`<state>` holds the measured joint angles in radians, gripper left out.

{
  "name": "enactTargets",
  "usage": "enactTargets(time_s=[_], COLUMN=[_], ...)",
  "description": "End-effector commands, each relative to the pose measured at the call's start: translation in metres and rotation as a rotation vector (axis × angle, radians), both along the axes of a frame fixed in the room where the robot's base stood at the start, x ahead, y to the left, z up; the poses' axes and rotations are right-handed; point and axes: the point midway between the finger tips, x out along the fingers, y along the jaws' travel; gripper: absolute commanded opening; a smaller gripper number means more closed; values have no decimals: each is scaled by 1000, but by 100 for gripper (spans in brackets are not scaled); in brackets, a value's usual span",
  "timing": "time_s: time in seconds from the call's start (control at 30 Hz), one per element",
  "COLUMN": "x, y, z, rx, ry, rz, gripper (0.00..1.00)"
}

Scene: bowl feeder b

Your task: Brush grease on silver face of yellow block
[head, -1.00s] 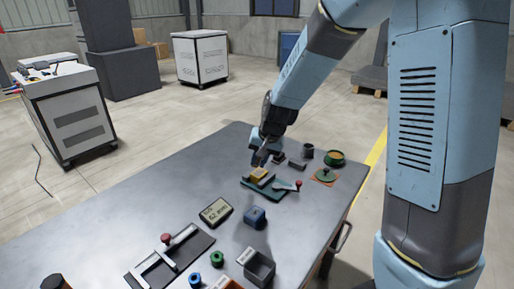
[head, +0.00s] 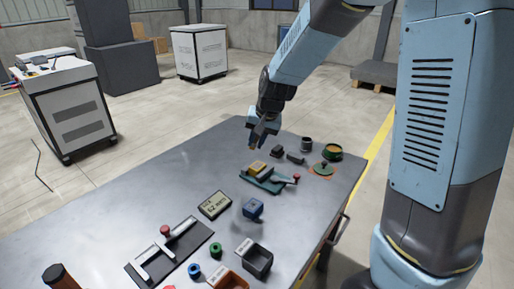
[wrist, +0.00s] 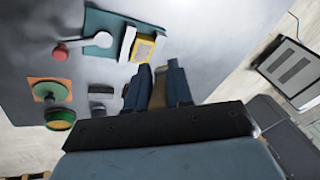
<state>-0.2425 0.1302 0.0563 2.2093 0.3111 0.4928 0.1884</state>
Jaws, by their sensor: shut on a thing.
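The yellow block (head: 257,168) sits on a green fixture (head: 264,184) with a lever ending in a red knob (head: 296,178). In the wrist view the yellow block (wrist: 143,48) lies beside a white plate, and the fixture's lever (wrist: 98,40) points away from it. I cannot clearly tell its silver face. My gripper (head: 254,143) is above the table's far edge, above and apart from the block. It is shut on a small brown thing, probably the brush (wrist: 158,89), seen between the fingers (wrist: 155,88). The green tin (head: 332,152) stands at the far right corner.
A green lid (head: 322,168) lies on an orange mat beside the tin. Small dark blocks (head: 295,157) and a dark cup (head: 306,144) stand behind the fixture.

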Motion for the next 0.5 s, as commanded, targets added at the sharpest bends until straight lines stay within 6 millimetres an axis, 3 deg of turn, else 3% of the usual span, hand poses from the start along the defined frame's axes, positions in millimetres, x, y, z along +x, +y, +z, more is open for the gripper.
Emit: enactTargets(time_s=[0.5], x=[-2], y=[0], z=[-6], rx=[0], ry=[10], rz=[2], gripper=[0])
